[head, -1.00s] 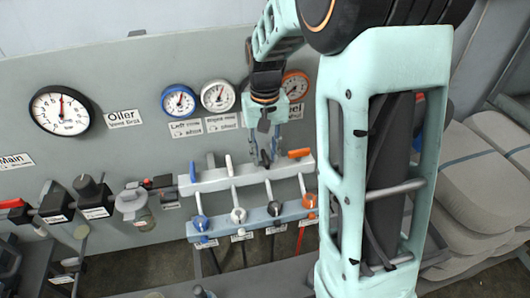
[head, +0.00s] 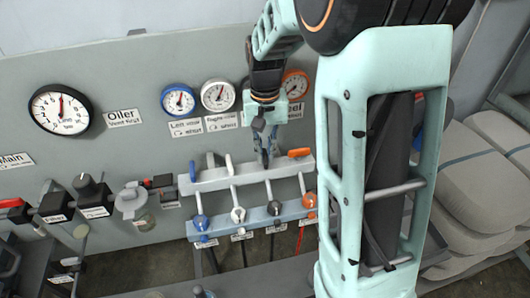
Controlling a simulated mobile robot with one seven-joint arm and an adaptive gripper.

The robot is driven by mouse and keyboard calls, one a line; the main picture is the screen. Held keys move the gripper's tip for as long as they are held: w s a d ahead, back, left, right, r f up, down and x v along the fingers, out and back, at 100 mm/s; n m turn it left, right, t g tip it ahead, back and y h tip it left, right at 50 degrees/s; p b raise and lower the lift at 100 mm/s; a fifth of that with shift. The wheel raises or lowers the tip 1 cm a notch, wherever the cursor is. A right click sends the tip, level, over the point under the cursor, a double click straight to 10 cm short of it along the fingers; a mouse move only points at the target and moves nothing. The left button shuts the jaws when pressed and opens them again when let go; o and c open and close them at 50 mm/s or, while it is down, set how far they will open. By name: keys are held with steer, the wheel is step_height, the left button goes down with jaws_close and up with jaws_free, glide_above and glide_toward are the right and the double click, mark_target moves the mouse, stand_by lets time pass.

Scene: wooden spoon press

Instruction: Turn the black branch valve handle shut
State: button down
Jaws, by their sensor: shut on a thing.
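The pale upper manifold bar (head: 247,175) on the panel carries several branch valve handles. The black handle (head: 265,157) is the third branch from the left and is mostly hidden by my fingers. It appears to point upward. My gripper (head: 265,150) comes down from above and is shut on this black handle. The blue handle (head: 192,171) and the white handle (head: 229,164) stand upright. The orange handle (head: 299,153) lies nearly sideways along the bar.
A lower bar (head: 255,217) has blue, white and orange knobs. Gauges (head: 218,96) sit above on the panel. A grey upright piece (head: 211,160) stands behind the bar. Black fittings (head: 93,197) are at left, stacked grey sacks (head: 472,185) at right.

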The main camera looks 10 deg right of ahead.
mark_target(265, 156)
steer(key=m, duration=1.2)
steer(key=shift+r+m+p, duration=0.1)
steer(key=shift+m+p, duration=0.65)
steer(key=shift+m, duration=1.35)
steer(key=shift+w, duration=0.1)
steer(key=c, duration=2)
jaws_free()
step_height(265, 156, up, 12)
steer(key=shift+f, duration=0.1)
